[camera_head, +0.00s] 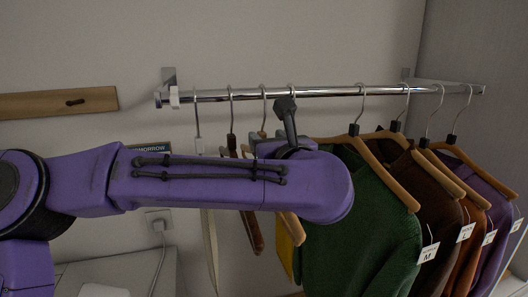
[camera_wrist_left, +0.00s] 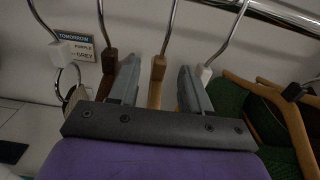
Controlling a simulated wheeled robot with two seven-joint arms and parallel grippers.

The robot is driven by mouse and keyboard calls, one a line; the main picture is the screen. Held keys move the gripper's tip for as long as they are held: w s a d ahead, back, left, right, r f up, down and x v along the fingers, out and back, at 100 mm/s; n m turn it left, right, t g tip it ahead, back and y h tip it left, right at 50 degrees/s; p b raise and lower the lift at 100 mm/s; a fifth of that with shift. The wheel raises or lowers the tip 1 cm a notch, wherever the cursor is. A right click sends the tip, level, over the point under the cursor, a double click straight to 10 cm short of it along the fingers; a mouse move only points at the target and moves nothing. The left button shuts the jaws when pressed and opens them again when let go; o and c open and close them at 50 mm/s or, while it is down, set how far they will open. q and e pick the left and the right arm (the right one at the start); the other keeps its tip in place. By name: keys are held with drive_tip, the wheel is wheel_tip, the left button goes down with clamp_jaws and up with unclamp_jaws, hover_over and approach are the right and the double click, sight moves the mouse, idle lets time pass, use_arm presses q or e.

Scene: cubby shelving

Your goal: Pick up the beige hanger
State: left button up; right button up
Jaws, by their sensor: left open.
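The beige hanger (camera_wrist_left: 157,76) hangs by its metal hook in the left wrist view, its wooden neck between the two fingers of my left gripper (camera_wrist_left: 157,84). The gripper is open, with a gap on both sides of the neck. In the head view the beige hanger's neck (camera_head: 263,134) shows just above my purple arm, which hides its lower part. My left gripper is mostly hidden behind that arm there. My right gripper is not in view.
A chrome rail (camera_head: 325,92) carries several hangers. A dark brown neck (camera_wrist_left: 109,63) and a white neck (camera_wrist_left: 205,74) stand close outside the fingers. A green sweater (camera_head: 372,235) and other garments hang at right. A wooden peg board (camera_head: 45,103) is at left.

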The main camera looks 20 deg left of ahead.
sight(263, 134)
use_arm(q)
drive_tip(key=p+x, duration=0.3)
drive_tip(key=x, duration=0.1)
drive_tip(key=shift+w+r, duration=0.1)
drive_tip(key=shift+r, duration=0.2)
drive_tip(key=shift+w+a+f, duration=0.1)
drive_tip(key=shift+w+a, duration=0.05)
drive_tip(key=shift+f, duration=0.1)
clamp_jaws()
